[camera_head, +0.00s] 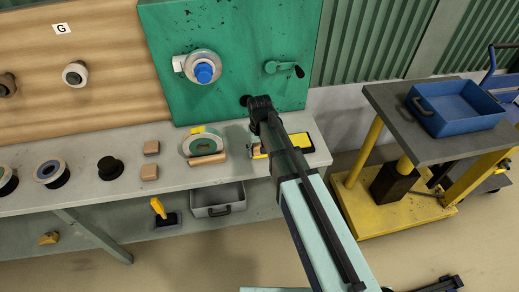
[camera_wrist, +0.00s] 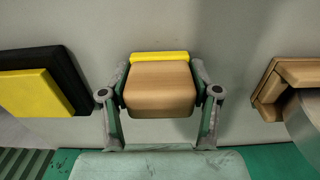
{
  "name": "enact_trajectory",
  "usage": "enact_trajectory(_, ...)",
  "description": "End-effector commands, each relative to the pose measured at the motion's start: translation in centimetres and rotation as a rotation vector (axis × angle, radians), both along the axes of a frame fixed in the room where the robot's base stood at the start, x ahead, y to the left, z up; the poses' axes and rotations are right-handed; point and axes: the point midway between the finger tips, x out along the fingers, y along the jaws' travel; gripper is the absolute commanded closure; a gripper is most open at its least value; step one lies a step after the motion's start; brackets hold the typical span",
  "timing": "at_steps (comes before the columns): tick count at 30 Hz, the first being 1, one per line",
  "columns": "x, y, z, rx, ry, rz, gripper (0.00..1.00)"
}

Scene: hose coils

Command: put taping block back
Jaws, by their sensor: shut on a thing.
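The taping block is a light wooden block with a yellow strip along one edge. In the wrist view the wooden block (camera_wrist: 160,90) sits between the two fingers of my gripper (camera_wrist: 160,103), which are shut on its sides. In the head view my gripper (camera_head: 257,145) is low over the right part of the grey bench, and my arm hides most of it. I cannot tell whether the block touches the bench top.
A black-and-yellow pad (camera_head: 300,142) lies right of my gripper. A pale coil (camera_head: 203,142) with a wooden piece (camera_head: 207,159) lies left. Two small wooden blocks (camera_head: 150,173) lie farther left. A green panel (camera_head: 235,40) rises behind. A cart with a blue tray (camera_head: 455,108) stands right.

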Motion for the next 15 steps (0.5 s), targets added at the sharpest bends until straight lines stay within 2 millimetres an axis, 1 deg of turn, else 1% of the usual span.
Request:
enact_trajectory(8,0.00,0.00,-0.35,0.000,0.000,0.000,0.88)
enact_trajectory(9,-0.01,0.00,-0.30,0.000,0.000,0.000,0.28)
enact_trajectory(10,-0.01,0.00,-0.28,0.000,0.000,0.000,0.17)
enact_trajectory(11,-0.01,0.00,-0.27,0.000,0.000,0.000,0.13)
enact_trajectory(15,-0.01,0.00,-0.26,0.000,0.000,0.000,0.13)
